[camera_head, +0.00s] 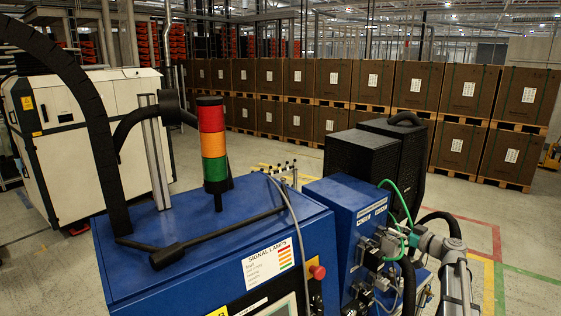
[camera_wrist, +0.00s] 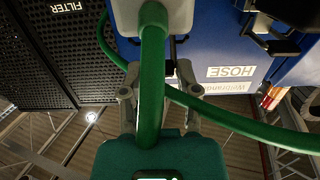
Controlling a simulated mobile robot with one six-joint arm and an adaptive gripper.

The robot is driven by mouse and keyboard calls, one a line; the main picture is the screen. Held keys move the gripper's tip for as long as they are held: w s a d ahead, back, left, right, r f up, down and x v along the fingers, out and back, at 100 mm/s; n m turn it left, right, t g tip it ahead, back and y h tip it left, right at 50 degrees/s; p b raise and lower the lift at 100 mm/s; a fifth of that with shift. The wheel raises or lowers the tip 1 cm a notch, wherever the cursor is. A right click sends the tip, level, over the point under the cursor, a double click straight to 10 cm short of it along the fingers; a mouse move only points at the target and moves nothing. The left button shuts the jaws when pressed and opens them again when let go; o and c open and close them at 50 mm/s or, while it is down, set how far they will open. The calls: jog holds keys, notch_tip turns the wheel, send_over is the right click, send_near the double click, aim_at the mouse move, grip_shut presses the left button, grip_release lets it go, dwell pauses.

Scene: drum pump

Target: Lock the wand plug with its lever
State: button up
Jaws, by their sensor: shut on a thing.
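My gripper (camera_wrist: 157,84) shows in the wrist view with its grey fingers spread either side of a thick green hose. A pale grey-green block (camera_wrist: 184,18) sits at the fingertips, with the hose (camera_wrist: 152,60) in front of it. It looks like the wand plug, and the fingers are shut on it, though the hose hides the contact. I cannot make out the lever. In the head view my gripper (camera_head: 412,240) is at the right side of the blue pump cabinet (camera_head: 350,205), among fittings, and the green hose (camera_head: 402,200) loops above it.
The blue cabinet with HOSE lettering (camera_wrist: 230,72) is close beyond the fingers. A black perforated filter box (camera_wrist: 40,60) stands beside it. A signal lamp (camera_head: 212,150) and a console (camera_head: 230,250) stand left. Open floor (camera_head: 470,205) lies to the right, before stacked crates (camera_head: 470,90).

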jog(key=shift+s+f+t+y+b, duration=0.2)
jog(key=shift+f+t+y+b, duration=0.25)
jog(key=shift+b, duration=1.05)
jog(key=o, duration=0.9)
jog(key=shift+d, duration=0.1)
jog(key=shift+r, duration=0.1)
jog(key=r+p+v, duration=0.2)
jog(key=v, duration=0.7)
jog(key=shift+s+d, duration=0.25)
jog(key=shift+s, duration=0.15)
dwell(0.6)
jog(key=shift+r, duration=0.1)
